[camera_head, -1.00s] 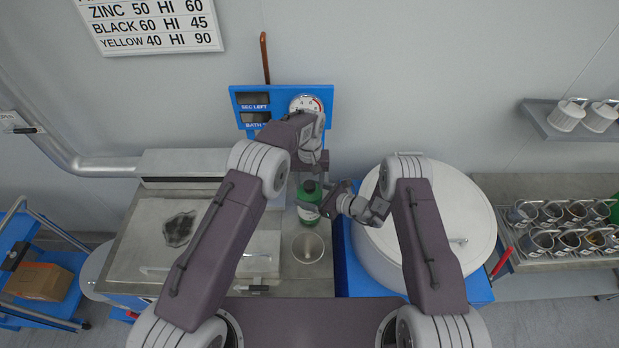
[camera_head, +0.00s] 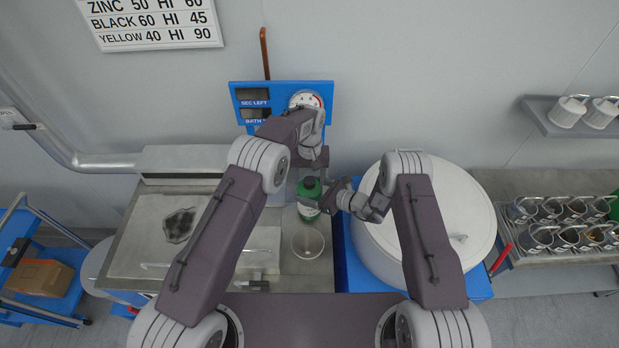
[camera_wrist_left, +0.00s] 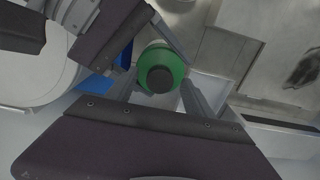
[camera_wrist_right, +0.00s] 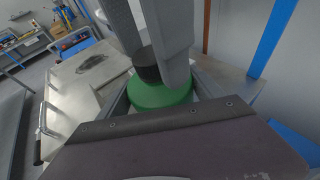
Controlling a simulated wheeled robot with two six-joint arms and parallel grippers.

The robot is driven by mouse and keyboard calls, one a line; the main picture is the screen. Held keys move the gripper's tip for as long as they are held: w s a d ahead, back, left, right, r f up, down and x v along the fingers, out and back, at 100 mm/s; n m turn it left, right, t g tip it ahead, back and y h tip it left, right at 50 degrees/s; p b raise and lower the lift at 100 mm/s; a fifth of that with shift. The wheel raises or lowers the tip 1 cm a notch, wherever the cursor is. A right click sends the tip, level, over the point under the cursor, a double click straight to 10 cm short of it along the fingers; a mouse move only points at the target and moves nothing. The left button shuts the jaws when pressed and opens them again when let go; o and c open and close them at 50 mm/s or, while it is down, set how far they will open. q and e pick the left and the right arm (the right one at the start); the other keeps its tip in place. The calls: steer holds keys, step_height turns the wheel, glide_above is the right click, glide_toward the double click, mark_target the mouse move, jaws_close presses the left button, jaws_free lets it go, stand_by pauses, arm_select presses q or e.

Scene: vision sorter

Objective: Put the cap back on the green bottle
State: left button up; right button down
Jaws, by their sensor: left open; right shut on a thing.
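The green bottle (camera_head: 309,196) stands upright on the steel worktop, with a pale label. A black cap (camera_wrist_left: 160,79) sits on its top in the left wrist view. It also shows in the right wrist view (camera_wrist_right: 147,66). My right gripper (camera_head: 328,203) is shut on the bottle's side, coming in from the right. Its fingers flank the green body in the right wrist view (camera_wrist_right: 160,95). My left gripper (camera_head: 317,170) is above the bottle, pointing down and open. Its fingers stand on either side of the cap. Whether the cap is fully seated cannot be told.
A metal cup (camera_head: 308,243) stands in front of the bottle on the worktop. A large white round lid (camera_head: 450,200) is to the right. A blue panel with a dial (camera_head: 283,97) stands behind. A rack of metal cups (camera_head: 560,232) is at far right.

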mark_target(321, 193)
arm_select(q)
step_height(321, 193, up, 12)
stand_by(0.4)
arm_select(e)
jaws_free()
arm_select(q)
step_height(321, 193, down, 4)
steer(key=b, duration=0.3)
steer(key=shift+r+b, duration=0.2)
steer(key=shift+b, duration=0.1)
arm_select(e)
steer(key=v, duration=0.8)
steer(key=shift+s+d, duration=0.1)
steer(key=shift+d, duration=0.25)
steer(key=shift+s+d+r, duration=0.1)
steer(key=shift+s+r, duration=0.05)
steer(key=shift+s, duration=0.05)
